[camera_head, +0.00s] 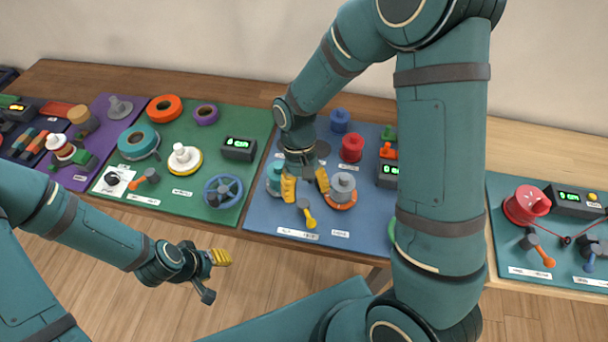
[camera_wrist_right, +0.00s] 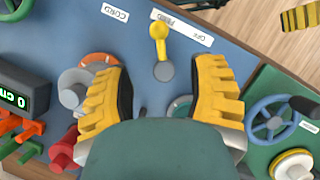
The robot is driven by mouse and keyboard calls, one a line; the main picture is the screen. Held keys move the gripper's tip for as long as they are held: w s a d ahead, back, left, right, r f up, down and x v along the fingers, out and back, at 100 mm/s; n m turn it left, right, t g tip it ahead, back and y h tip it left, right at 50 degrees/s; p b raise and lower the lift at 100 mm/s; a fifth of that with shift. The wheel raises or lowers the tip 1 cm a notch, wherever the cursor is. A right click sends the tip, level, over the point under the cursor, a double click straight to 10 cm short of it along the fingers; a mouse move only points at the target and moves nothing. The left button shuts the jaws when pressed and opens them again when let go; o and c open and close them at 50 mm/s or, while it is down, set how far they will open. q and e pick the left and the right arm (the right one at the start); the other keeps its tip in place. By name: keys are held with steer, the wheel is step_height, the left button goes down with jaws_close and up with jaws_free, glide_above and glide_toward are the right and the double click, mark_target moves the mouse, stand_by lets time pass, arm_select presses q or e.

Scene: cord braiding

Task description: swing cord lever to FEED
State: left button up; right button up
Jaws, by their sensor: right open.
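The cord lever (camera_head: 308,214) has a yellow handle on a grey pivot at the front of the blue board (camera_head: 262,219). In the right wrist view the lever (camera_wrist_right: 159,40) lies ahead of my fingertips, roughly in line with the gap. Its tip points to the left end of the OFF/FEED label (camera_wrist_right: 187,32) there; the upside-down words are too small to place surely. My right gripper (camera_head: 305,184) is open and empty above the board, just behind the lever, not visibly touching it. My left gripper (camera_head: 216,272) hangs off the table's front; its jaw gap is unclear.
A grey spool on an orange base (camera_head: 342,188) stands close to the right finger, and a teal round part (camera_head: 273,180) is close on the left. A red knob (camera_head: 351,148) is behind. The green board (camera_head: 258,127) with a blue handwheel (camera_head: 223,190) adjoins on the left.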

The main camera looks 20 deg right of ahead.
mark_target(304, 200)
steer(key=shift+v, duration=2.25)
steer(key=shift+s, duration=0.15)
